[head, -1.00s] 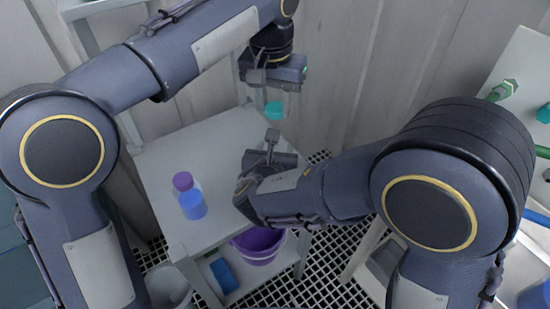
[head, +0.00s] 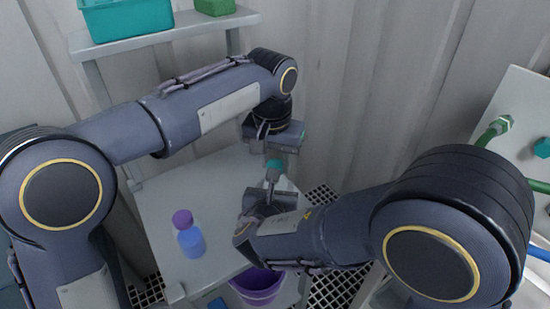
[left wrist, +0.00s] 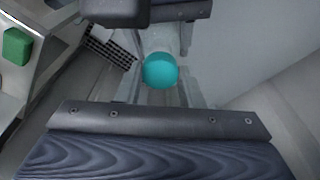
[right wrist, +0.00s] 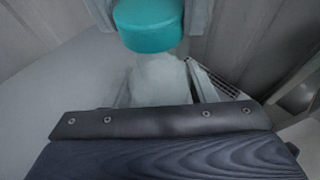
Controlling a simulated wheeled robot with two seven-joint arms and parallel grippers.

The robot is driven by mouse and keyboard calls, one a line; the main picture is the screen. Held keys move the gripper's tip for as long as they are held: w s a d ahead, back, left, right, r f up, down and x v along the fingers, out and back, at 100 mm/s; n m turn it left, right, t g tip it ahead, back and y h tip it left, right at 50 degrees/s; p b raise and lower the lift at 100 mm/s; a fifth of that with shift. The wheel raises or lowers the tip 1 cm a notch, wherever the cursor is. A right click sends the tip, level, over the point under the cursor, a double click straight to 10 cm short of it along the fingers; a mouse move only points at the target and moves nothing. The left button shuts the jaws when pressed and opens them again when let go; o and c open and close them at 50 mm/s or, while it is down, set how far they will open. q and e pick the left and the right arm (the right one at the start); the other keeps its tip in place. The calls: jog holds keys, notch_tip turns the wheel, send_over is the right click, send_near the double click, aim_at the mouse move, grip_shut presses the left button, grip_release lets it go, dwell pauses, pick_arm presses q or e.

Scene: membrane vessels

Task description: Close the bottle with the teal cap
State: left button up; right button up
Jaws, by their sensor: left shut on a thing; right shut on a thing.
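The teal cap (head: 274,164) is between the fingers of my left gripper (head: 276,163), which is shut on it. The cap also shows in the left wrist view (left wrist: 160,71) and at the top of the right wrist view (right wrist: 149,25). My right gripper (head: 272,178) is just below and shut on a pale, translucent bottle (right wrist: 160,78). The cap sits directly over the bottle's top, close to it. I cannot tell whether they touch. In the head view the bottle is mostly hidden by the right gripper.
A blue bottle with a purple cap (head: 190,243) stands on the grey table (head: 165,190), left of my grippers. A purple bucket (head: 258,287) is below the table. A teal bin (head: 125,15) stands on a shelf at the back left. Pipes are at the right.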

pick_arm(q)
jog(key=shift+f, duration=0.85)
jog(key=shift+f, duration=0.55)
jog(key=m, duration=0.4)
jog(key=shift+a+h, duration=0.1)
jog(key=shift+h, duration=0.2)
jog(key=m, duration=0.2)
jog(key=shift+m+g, duration=0.3)
jog(key=shift+m, duration=0.1)
jog(key=o, duration=1)
